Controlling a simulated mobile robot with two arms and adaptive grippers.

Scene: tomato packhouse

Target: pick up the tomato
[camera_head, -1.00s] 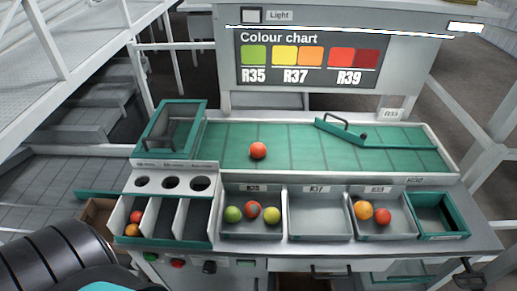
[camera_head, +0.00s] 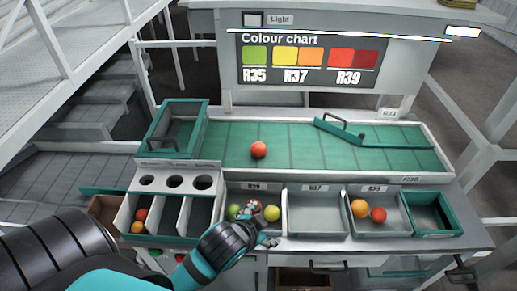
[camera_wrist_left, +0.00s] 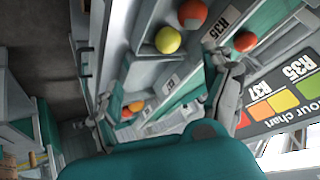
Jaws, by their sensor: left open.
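A red tomato (camera_head: 259,149) lies alone on the green belt (camera_head: 225,135); it also shows in the left wrist view (camera_wrist_left: 245,41). My left gripper (camera_head: 267,229) is open and empty at that left tray's front edge, close to these tomatoes. In the left wrist view its fingers (camera_wrist_left: 170,110) are spread wide. My right gripper is not in view.
An orange tomato (camera_head: 360,208) and a red one (camera_head: 378,215) lie in the R39 tray (camera_head: 402,232). The R37 tray (camera_head: 315,215) is empty. Red and orange tomatoes sit in the left slotted bin (camera_head: 160,230). A green diverter bar (camera_head: 355,134) crosses the belt.

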